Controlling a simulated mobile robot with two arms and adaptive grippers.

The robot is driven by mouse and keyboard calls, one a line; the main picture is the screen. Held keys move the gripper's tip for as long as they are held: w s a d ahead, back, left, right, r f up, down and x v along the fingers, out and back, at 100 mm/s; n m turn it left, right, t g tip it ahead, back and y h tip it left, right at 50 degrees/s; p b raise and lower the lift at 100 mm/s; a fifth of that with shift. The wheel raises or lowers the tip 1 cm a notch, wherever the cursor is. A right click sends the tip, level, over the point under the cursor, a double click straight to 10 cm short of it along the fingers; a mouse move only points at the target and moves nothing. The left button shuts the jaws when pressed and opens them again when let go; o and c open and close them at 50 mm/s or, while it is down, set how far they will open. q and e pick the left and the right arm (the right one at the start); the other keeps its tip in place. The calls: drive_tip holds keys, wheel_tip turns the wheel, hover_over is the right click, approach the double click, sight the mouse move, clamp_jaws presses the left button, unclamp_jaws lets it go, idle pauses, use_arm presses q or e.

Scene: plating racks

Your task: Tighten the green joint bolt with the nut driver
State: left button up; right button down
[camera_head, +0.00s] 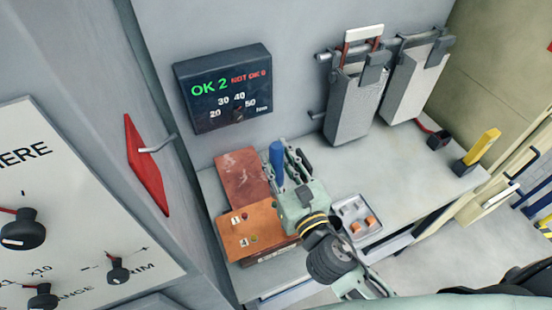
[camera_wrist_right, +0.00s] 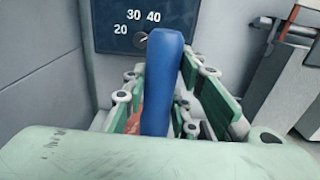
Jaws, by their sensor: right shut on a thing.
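My right gripper (camera_head: 284,160) is shut on the nut driver, whose upright blue handle (camera_head: 276,155) stands between its fingers. In the right wrist view the blue handle (camera_wrist_right: 165,85) rises between the green-padded fingers (camera_wrist_right: 170,100). The driver's lower end is hidden by the gripper. Copper plates lie below and to the left: a reddish one (camera_head: 240,175) behind and an orange one (camera_head: 262,222) in front. The orange plate carries small red marks, white labels and a tiny green spot (camera_head: 253,239), possibly the green joint bolt. My left gripper is not in view.
A black display (camera_head: 224,88) on the wall reads OK 2, NOT OK 0, with a dial scale. A grey tray (camera_head: 345,208) with orange pieces sits right of the gripper. Two grey hanging boxes (camera_head: 355,105) are behind.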

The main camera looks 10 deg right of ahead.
sight(278, 183)
drive_tip(key=shift+w+a+f, duration=0.25)
drive_tip(key=shift+w+f, duration=0.05)
drive_tip(key=shift+f, duration=0.05)
wheel_tip(278, 183, down, 3)
drive_tip(key=b, duration=0.2)
drive_tip(key=shift+r+b, duration=0.15)
drive_tip(key=shift+b, duration=0.15)
drive_tip(key=shift+f+b, duration=0.5)
drive_tip(key=shift+f, duration=0.1)
drive_tip(key=shift+f+b, duration=0.65)
drive_tip(key=shift+f, duration=0.1)
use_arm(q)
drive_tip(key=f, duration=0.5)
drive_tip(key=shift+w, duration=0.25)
use_arm(e)
drive_tip(key=shift+f, duration=0.1)
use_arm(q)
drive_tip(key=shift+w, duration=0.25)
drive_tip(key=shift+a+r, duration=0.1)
use_arm(e)
drive_tip(key=shift+f, duration=0.1)
